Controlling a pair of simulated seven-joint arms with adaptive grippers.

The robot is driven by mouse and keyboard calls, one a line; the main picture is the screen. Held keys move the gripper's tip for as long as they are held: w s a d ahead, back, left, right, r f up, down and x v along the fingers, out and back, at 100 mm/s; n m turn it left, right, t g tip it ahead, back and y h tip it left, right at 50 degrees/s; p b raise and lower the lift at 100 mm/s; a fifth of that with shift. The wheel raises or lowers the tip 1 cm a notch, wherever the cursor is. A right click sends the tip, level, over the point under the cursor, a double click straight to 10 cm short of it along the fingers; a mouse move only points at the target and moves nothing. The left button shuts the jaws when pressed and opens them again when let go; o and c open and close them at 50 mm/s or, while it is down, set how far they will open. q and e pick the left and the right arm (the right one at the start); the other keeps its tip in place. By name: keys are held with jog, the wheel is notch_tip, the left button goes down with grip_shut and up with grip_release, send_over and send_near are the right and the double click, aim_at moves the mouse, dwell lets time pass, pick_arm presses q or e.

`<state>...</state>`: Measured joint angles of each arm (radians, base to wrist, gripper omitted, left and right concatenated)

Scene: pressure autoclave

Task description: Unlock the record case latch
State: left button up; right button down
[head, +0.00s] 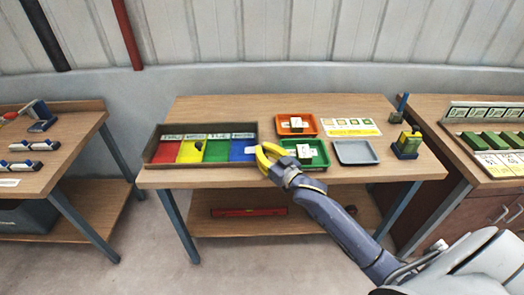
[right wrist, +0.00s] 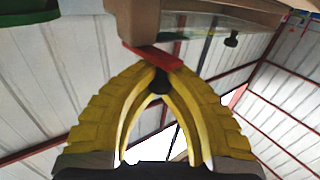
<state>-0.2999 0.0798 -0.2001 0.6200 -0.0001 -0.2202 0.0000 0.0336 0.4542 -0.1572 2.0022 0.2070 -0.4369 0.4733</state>
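The record case (head: 150,152) is a shallow, dark-rimmed box at the left of the middle table, with red, yellow, green and blue sections under a clear cover. A black knob (head: 198,145) stands on the cover; it also shows in the right wrist view (right wrist: 231,40). My right gripper (head: 261,156) is at the case's right end. In the right wrist view its yellow fingers (right wrist: 159,82) close together around a small dark knob just below a red latch bar (right wrist: 153,56). The fingers hide most of the latch in the head view. My left gripper is out of view.
An orange tray (head: 283,130), a green tray (head: 321,155) and a grey tray (head: 356,160) sit right of the case, close to my right gripper. A yellow-green block device (head: 407,145) stands at the right edge. Side tables flank this one.

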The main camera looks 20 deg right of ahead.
jog(key=shift+s+d+r+n+g+y, duration=0.1)
jog(key=shift+d+r+n+g+y, duration=0.1)
jog(key=shift+n+y, duration=0.45)
jog(key=shift+s+d+r+n+g+y, duration=0.1)
jog(key=shift+n+g+y, duration=0.2)
jog(key=shift+y, duration=0.55)
jog(key=shift+n+y, duration=0.25)
jog(key=shift+y, duration=0.05)
jog(key=c, duration=1.3)
grip_release()
jog(key=shift+d+f, duration=0.1)
jog(key=shift+f, duration=0.05)
jog(key=shift+o, duration=0.2)
jog(key=shift+s, duration=0.1)
jog(key=v, duration=1.2)
